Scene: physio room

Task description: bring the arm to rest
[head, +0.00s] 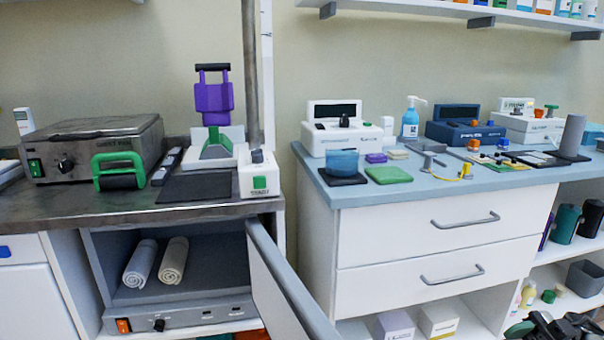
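My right gripper (562,328) seems to be the dark shape at the bottom right corner, cut off by the picture edge. Its fingers cannot be made out, so I cannot tell whether it is open or shut. It shows in front of the lower shelves, apart from the counters. My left gripper and arm are not in view.
The towel cabinet's door (290,285) stands open, jutting forward; two rolled towels (156,262) lie inside. A metal counter (110,212) carries a hot-pack unit (92,145). The blue-grey counter (330,193) holds a blue tub (342,162) and several devices. Both white drawers (440,228) are shut.

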